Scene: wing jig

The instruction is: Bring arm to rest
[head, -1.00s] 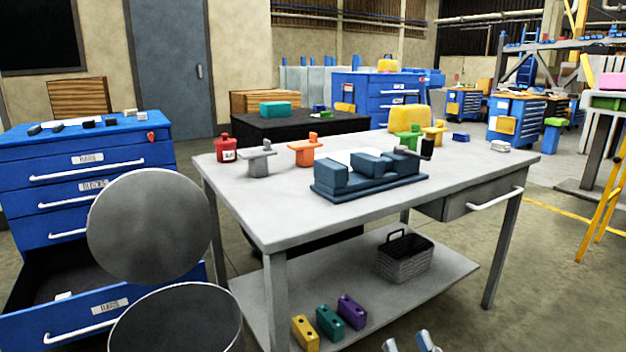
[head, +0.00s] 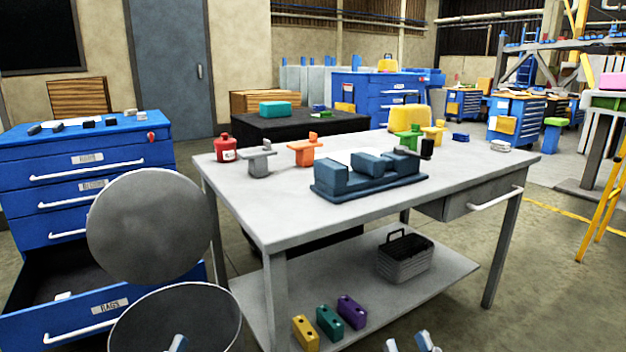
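My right gripper (head: 408,345) shows only as two pale blue-grey fingertips at the bottom edge, in front of the workbench's lower shelf. The tips are apart with nothing visible between them. My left gripper (head: 177,343) shows only as one small pale tip at the bottom left, so its opening cannot be judged. The rest of both grippers is out of frame. Neither visible part touches the grey workbench (head: 290,205).
A dark blue jig (head: 368,184), a red can (head: 225,154), and grey and orange clamps stand on the workbench. Yellow, teal and purple blocks and a grey toolbox (head: 405,263) sit on its lower shelf. The blue cabinet (head: 60,160) at left has its bottom drawer open.

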